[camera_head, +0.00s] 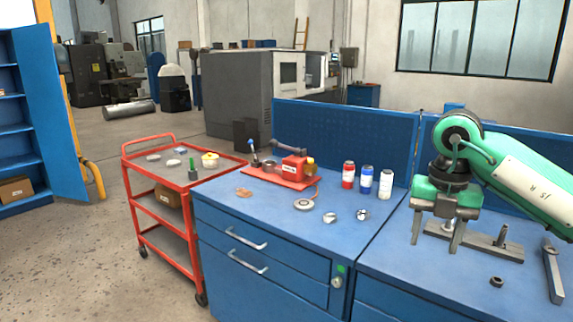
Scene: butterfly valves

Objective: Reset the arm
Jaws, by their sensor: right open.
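My right arm (530,180), green and white, comes in from the right edge over the blue workbench. My right gripper (435,243) hangs from it, pointing down above the right part of the bench. Its two grey fingers are apart and I see nothing held between them. A flat metal part with an upright pin (490,242) lies on the bench just behind and right of the fingers; I cannot tell whether they touch it. My left arm and gripper do not show.
The blue workbench (240,208) holds a red vise-like tool (292,168), red, blue and white cans (348,175), a disc-shaped part (304,204), two small metal pieces, a nut (496,281) and a long metal tool (552,272). A red cart (190,230) stands left.

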